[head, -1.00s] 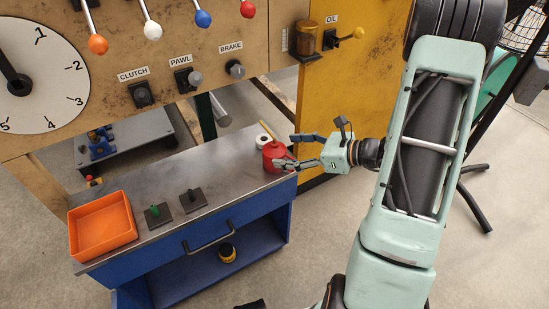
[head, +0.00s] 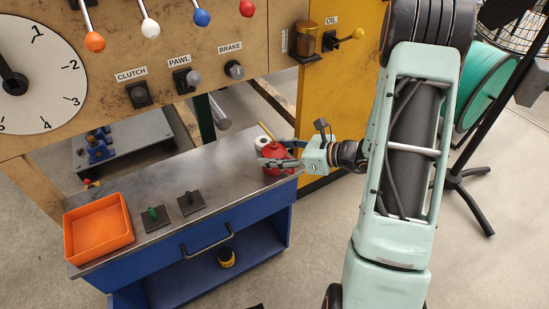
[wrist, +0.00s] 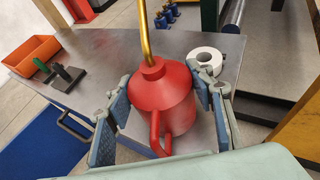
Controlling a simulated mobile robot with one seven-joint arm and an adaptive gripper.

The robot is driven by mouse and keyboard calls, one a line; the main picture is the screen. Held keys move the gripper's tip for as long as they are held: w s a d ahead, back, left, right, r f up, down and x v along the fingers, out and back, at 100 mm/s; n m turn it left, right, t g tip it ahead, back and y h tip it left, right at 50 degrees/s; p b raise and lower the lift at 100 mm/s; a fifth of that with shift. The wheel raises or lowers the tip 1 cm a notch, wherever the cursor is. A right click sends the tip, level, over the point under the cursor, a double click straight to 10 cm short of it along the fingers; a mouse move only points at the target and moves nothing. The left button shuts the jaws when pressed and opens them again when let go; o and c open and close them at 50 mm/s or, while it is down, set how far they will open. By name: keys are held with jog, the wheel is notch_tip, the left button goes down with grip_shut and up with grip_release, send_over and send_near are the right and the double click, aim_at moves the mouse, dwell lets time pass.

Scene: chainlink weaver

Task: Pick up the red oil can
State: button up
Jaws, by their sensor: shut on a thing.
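The red oil can (head: 279,156) has a long brass spout and stands upright at the right end of the steel bench top. In the wrist view the red oil can (wrist: 163,95) fills the middle, its handle toward me. My gripper (head: 277,158) reaches it from the right, and its fingers lie on both sides of the can's body. In the wrist view my gripper (wrist: 162,105) is shut around the can. I cannot tell whether the can's base touches the bench top.
An orange tray (head: 98,228) and two small dark stands (head: 155,218) (head: 190,202) are on the bench (head: 225,175) to the left. The yellow cabinet (head: 335,100) rises close behind on the right.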

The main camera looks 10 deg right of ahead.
aim_at(276, 144)
jog(key=c, duration=0.6)
jog(key=shift+o, duration=0.2)
jog(key=shift+r, duration=0.45)
notch_tip(276, 144, up, 2)
jog(key=shift+r+p, duration=0.2)
jog(key=shift+p, duration=0.4)
jog(key=s+a+r+p, duration=0.2)
jog(key=s+r+p, duration=0.4)
jog(key=s+r, duration=0.3)
jog(key=s, duration=0.2)
jog(key=shift+s+a+r+p, duration=0.15)
jog(key=shift+s+r+p, duration=0.1)
jog(key=shift+s+p, duration=0.15)
jog(key=p, duration=0.3)
jog(key=s+p, duration=0.1)
jog(key=p, duration=0.3)
jog(key=shift+s+a+r, duration=0.2)
jog(key=shift+s+r, duration=0.05)
jog(key=shift+s, duration=0.05)
